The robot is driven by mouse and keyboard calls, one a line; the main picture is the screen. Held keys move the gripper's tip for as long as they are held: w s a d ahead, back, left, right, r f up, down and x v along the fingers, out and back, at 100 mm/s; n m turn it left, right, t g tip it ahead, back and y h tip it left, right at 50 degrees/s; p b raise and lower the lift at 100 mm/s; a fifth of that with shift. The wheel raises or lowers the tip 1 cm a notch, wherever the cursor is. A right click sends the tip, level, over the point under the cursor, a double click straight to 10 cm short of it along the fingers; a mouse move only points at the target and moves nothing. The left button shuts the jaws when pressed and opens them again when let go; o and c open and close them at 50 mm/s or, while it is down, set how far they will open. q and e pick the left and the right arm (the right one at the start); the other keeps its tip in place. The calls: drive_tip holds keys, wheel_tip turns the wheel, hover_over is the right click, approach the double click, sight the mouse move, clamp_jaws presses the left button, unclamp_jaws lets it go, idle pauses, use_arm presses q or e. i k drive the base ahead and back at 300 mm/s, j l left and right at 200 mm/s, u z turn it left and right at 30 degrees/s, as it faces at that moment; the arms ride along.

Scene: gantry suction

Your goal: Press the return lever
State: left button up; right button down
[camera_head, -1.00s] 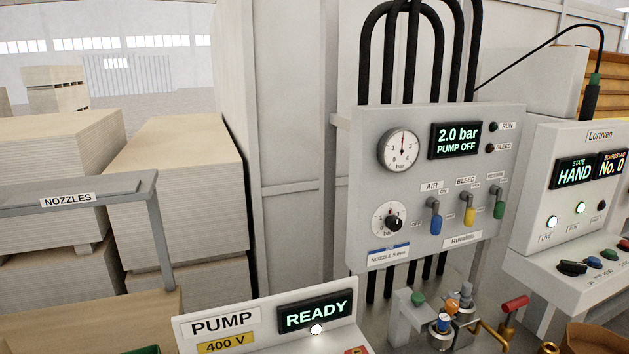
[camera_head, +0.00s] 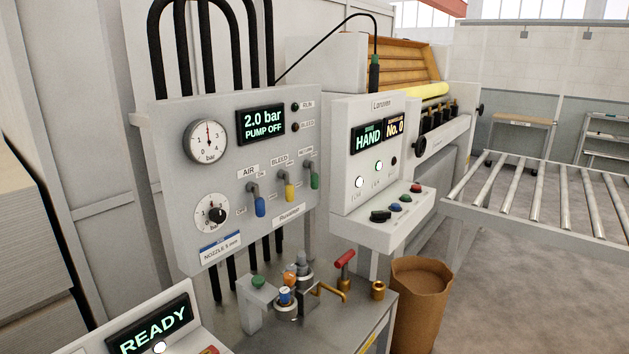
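In the head view, a grey panel (camera_head: 180,150) carries three levers in a row. The return lever, the rightmost, has a green grip (camera_head: 314,180) that hangs down under a small label. The yellow bleed lever (camera_head: 289,191) and the blue air lever (camera_head: 259,205) hang to its left. The panel display (camera_head: 261,124) reads 2.0 bar, PUMP OFF. Neither of my grippers is in the picture.
A bench (camera_head: 350,320) below the panel holds brass and steel fittings and a red-handled valve (camera_head: 345,260). A control box (camera_head: 350,190) reading HAND stands to the right. A brown bin (camera_head: 420,300) and roller conveyor (camera_head: 540,205) lie further right.

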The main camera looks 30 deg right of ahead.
sight(308, 164)
drive_tip(key=i+l, duration=0.35)
drive_tip(key=l, duration=0.15)
drive_tip(key=i+l, duration=0.35)
drive_tip(key=l, duration=0.15)
